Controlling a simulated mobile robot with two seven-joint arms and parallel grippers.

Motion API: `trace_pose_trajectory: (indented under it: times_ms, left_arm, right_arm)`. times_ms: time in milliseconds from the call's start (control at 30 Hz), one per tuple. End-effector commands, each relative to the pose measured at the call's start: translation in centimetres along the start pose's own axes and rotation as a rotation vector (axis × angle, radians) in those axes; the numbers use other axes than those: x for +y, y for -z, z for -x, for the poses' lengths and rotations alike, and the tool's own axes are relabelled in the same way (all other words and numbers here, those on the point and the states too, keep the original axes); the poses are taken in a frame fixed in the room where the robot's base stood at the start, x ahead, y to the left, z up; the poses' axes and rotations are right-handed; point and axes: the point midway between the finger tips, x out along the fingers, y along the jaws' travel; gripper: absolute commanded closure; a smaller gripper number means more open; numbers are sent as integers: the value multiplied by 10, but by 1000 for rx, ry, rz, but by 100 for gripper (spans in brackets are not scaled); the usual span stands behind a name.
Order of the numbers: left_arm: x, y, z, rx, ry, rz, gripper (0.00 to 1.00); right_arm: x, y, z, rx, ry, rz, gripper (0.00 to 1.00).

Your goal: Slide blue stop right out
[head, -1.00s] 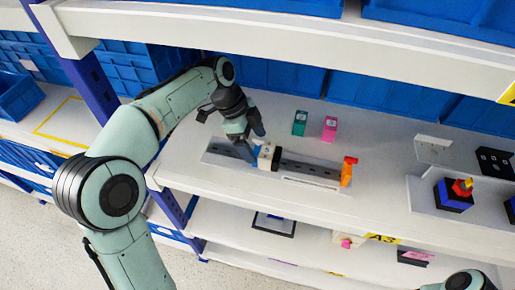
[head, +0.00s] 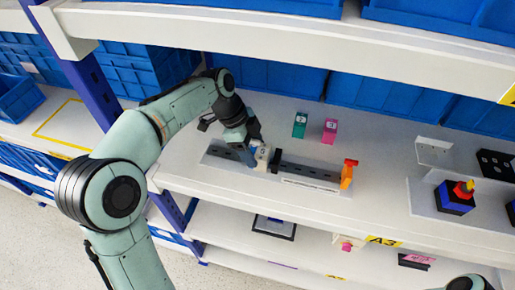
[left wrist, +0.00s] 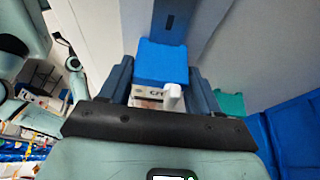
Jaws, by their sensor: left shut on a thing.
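The blue stop (left wrist: 162,62) is a plain blue block between the two fingers of my left gripper (left wrist: 160,85) in the left wrist view. That gripper is shut on it. In the head view my left gripper (head: 251,143) is low over the left part of the dark slotted rail (head: 305,172), and the fingers largely hide the stop. A white labelled module (head: 263,157) is just right of the fingers, with a black piece (head: 276,160) beside it. An orange stop (head: 348,174) stands at the rail's right end. My right gripper is not in view.
A green block (head: 300,125) and a pink block (head: 329,131) stand behind the rail on the white shelf (head: 380,215). Blue bins (head: 375,105) line the back. A switch fixture (head: 455,196) stands at the right. An upper shelf beam (head: 300,50) runs overhead.

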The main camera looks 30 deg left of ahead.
Motion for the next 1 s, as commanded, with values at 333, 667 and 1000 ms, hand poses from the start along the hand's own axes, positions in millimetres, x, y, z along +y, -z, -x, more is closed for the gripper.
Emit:
trace_pose_trajectory:
  times_ms: [333, 667, 1000]
  left_arm:
    - [-1, -91, 39, -6, 5, 9, 92]
    - [0, -115, 49, -5, 6, 3, 92]
    - [0, -115, 49, -5, 6, 3, 15]
  right_arm:
    - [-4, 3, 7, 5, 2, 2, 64]
    - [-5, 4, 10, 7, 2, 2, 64]
    - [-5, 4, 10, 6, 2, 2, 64]
